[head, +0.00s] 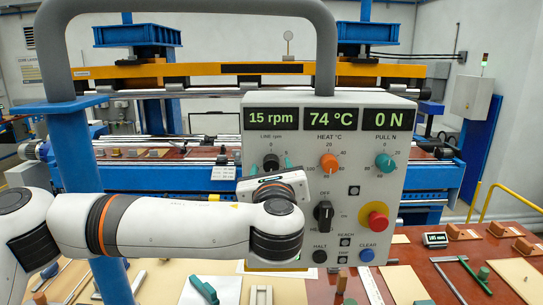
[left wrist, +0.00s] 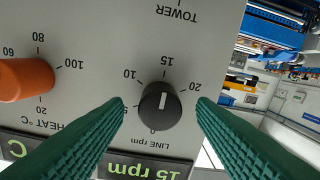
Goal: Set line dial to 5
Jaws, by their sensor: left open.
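The black line dial (left wrist: 159,108) sits on the grey panel above the words "LINE rpm", upside down in the left wrist view. Its white mark points at 15. The line display (head: 271,119) reads 15 rpm. In the head view the dial (head: 271,161) is partly hidden by my left gripper (head: 272,177). In the left wrist view my left gripper (left wrist: 160,104) is open, one green ribbed finger on each side of the dial, with gaps between fingers and knob. I cannot tell how deep the fingertips reach. My right gripper is not in view.
The orange heat dial (head: 329,163) is right of the line dial, then the teal pull dial (head: 384,162). Below are a black selector (head: 323,213), a red stop button (head: 374,218) and a blue clear button (head: 367,255). A grey tube frame (head: 190,8) arches over the panel.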

